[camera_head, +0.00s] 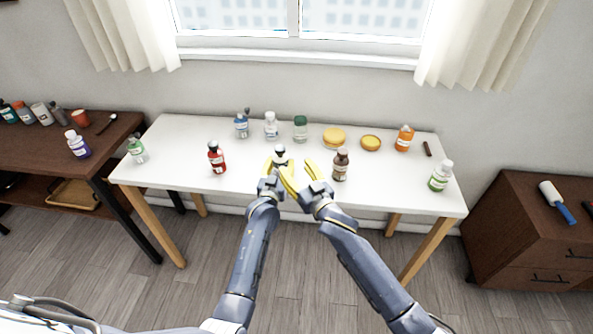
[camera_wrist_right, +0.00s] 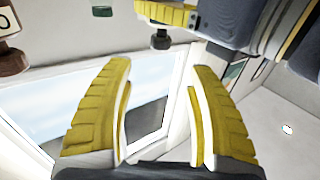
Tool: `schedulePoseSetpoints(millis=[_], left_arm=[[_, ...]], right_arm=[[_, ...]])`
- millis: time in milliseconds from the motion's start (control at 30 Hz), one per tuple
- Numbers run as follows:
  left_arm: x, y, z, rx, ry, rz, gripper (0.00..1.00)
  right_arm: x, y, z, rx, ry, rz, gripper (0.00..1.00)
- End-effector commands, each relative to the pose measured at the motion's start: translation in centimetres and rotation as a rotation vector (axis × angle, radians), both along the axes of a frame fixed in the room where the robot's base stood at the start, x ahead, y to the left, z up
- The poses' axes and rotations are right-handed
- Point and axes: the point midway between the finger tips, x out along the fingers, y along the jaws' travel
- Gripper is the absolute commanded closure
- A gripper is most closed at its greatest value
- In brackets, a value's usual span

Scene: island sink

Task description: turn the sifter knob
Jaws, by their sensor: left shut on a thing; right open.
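A small silver-white item with a dark knob-like top (camera_head: 280,151), likely the sifter, is at the front middle of the white table. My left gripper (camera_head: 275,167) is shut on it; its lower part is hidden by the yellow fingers. In the right wrist view, a dark round knob (camera_wrist_right: 160,40) shows beside a yellow finger of my left gripper at the top. My right gripper (camera_head: 302,173) is open and empty, just right of my left gripper. Its two yellow fingers also show in the right wrist view (camera_wrist_right: 160,95), apart from the knob.
The white table (camera_head: 250,180) bears a brown bottle (camera_head: 341,165) close right of my right gripper and a red bottle (camera_head: 216,158) to the left. Several bottles and yellow round containers (camera_head: 334,137) stand along the back. A green-labelled bottle (camera_head: 440,177) stands at the right end.

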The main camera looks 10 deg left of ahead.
Motion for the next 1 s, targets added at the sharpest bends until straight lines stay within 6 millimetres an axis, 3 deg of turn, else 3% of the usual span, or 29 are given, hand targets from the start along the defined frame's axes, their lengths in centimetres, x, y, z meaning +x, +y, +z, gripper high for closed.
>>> schedulePoseSetpoints(millis=[467, 667, 800, 1000], left_arm=[[0.0, 0.0, 0.0, 0.0, 0.0, 0.0, 0.85], [0.0, 0.0, 0.0, 0.0, 0.0, 0.0, 0.85], [0.0, 0.0, 0.0, 0.0, 0.0, 0.0, 0.85], [0.0, 0.0, 0.0, 0.0, 0.0, 0.0, 0.85]], right_arm=[[-0.1, 0.3, 0.4, -0.021, -0.019, 0.009, 0.44], [-0.7, 3.4, 2.9, -0.188, -0.164, 0.076, 0.44], [-1.7, 6.4, 5.0, -0.397, -0.351, 0.15, 0.44], [-3.4, 9.6, 6.6, -0.725, -0.647, 0.246, 0.44]])
